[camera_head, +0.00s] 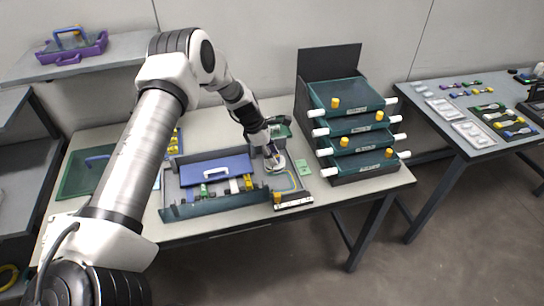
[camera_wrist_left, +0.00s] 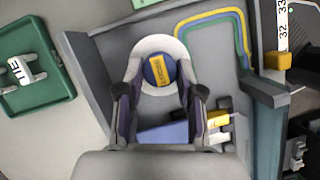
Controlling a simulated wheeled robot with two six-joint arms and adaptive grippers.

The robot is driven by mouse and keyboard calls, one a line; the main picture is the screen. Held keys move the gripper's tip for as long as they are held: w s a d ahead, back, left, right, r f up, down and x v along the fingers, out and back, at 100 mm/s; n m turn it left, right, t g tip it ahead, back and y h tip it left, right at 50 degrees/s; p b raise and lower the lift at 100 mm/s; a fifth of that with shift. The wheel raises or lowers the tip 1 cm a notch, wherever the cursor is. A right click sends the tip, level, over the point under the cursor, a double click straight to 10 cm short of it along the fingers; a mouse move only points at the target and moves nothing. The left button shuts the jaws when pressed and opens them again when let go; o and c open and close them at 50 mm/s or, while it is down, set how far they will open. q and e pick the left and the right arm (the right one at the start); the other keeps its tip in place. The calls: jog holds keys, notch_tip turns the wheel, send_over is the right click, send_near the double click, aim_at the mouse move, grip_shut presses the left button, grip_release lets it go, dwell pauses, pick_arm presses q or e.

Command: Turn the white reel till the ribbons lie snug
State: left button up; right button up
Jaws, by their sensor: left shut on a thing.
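The white reel (camera_wrist_left: 158,44) has a blue hub with a yellow label and sits in a grey tray (camera_wrist_left: 108,48). In the head view the reel (camera_head: 280,162) is partly hidden by my left gripper (camera_head: 271,150). In the left wrist view the fingers of my left gripper (camera_wrist_left: 161,95) stand on either side of the reel's near part, shut on it. Blue, green and yellow ribbons (camera_wrist_left: 243,40) run side by side from near the reel along the tray, bending down its right side. In the head view the ribbons (camera_head: 293,182) curve right of the reel. My right gripper is out of view.
A stack of green drawers (camera_head: 345,92) with white handles stands to the right. A small green tray (camera_wrist_left: 22,68) lies left in the wrist view. A numbered strip (camera_wrist_left: 282,25) edges the tray's right.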

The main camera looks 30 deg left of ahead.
pick_arm(q)
jog(key=m+b, duration=0.1)
jog(key=m, duration=0.1)
jog(key=m+g+b, duration=0.1)
jog(key=f+m+g+b, duration=0.1)
jog(key=m, duration=0.1)
jog(key=shift+w+m+h, duration=0.1)
jog(key=shift+m+h, duration=0.2)
jog(key=m+g+b, duration=0.2)
jog(key=m+b, duration=0.1)
jog(key=m, duration=0.2)
jog(key=shift+w+b, duration=0.2)
jog(key=shift+b, duration=0.2)
jog(key=m+g+b, duration=0.1)
jog(key=m, duration=0.1)
jog(key=m+y+b, duration=0.1)
jog(key=m, duration=0.2)
jog(key=shift+w+d+r+g+y, duration=0.1)
jog(key=shift+w+d+g+y, duration=0.05)
jog(key=shift+g+y, duration=0.2)
jog(key=m, duration=0.2)
jog(key=m+g+y, duration=0.1)
jog(key=m, duration=0.1)
jog(key=shift+w+d+r+m+y+b, duration=0.1)
jog(key=shift+r+m+y+b, duration=0.15)
jog(key=shift+m+b, duration=0.15)
jog(key=o, duration=1.2)
jog(key=shift+c, duration=0.2)
